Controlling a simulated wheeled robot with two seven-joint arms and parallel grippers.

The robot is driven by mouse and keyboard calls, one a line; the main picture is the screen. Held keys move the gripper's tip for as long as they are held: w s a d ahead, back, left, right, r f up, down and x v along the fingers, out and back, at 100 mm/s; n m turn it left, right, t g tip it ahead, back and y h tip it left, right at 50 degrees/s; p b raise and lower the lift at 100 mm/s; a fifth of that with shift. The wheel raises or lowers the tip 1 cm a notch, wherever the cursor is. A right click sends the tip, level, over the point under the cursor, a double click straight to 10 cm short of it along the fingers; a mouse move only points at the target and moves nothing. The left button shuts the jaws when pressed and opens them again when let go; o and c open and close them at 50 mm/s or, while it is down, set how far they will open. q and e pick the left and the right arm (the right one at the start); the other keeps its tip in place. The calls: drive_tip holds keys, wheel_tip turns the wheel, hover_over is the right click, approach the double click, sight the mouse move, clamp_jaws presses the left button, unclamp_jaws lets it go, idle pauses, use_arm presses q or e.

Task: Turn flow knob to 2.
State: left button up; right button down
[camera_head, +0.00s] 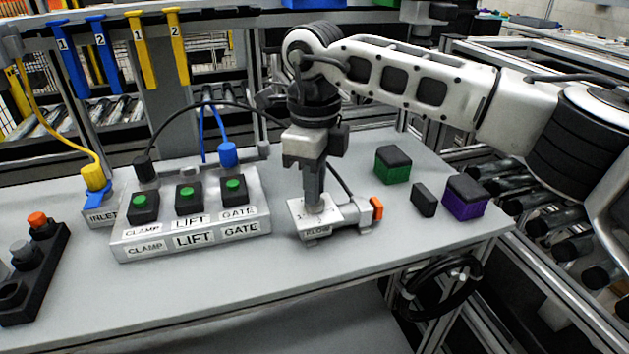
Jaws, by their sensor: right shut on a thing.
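The flow unit (321,232) is a small light-grey block labelled FLOW, with numbers on its top face. It stands on the grey table right of the control panel. An orange-tipped fitting (376,208) sticks out of its right side. My right gripper (314,200) points straight down over the top of the block and is shut on the flow knob. The knob itself is mostly hidden by the fingers, so its setting cannot be read. My left gripper is not in view.
The control panel (190,253) has green buttons labelled CLAMP, LIFT and GATE. A yellow plug (95,178) is at INLET. A green block (393,168), a black block (423,200) and a purple block (465,203) stand at right. A black button box (35,265) is at left. The front table strip is clear.

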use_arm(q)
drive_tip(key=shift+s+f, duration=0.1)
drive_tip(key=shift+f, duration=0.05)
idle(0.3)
use_arm(e)
drive_tip(key=c, duration=1.4)
unclamp_jaws()
use_arm(q)
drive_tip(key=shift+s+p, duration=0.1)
drive_tip(key=shift+p, duration=0.2)
use_arm(e)
wheel_tip(320, 180, up, 16)
drive_tip(key=shift+r, duration=0.1)
